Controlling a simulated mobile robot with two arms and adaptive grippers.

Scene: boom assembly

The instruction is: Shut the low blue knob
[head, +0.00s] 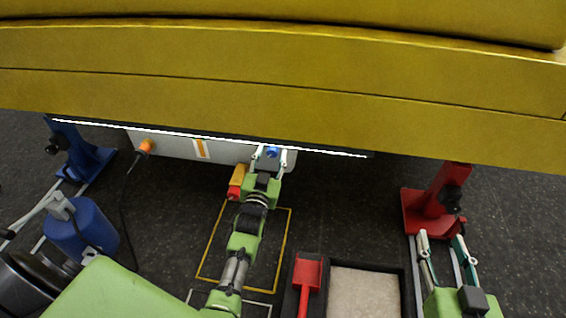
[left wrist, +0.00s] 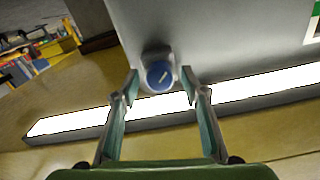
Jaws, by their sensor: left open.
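The blue knob (left wrist: 160,73) sits on a grey panel in the left wrist view, with a pale slanted mark across its face. In the head view the knob (head: 272,152) shows small under the yellow boom's lower edge. My left gripper (head: 269,153) is open at the knob. In the left wrist view its two fingertips (left wrist: 159,82) stand to either side of the knob, apart from it. I cannot tell how near they are in depth. My right gripper (head: 441,238) is open and empty, low at the right.
The large yellow boom (head: 280,80) overhangs the top of the head view, with a bright light strip (left wrist: 160,105) near the knob. A red stand (head: 437,200), a blue stand (head: 80,150), a blue cylinder (head: 82,232) and a black-rimmed tray (head: 402,290) stand around the floor.

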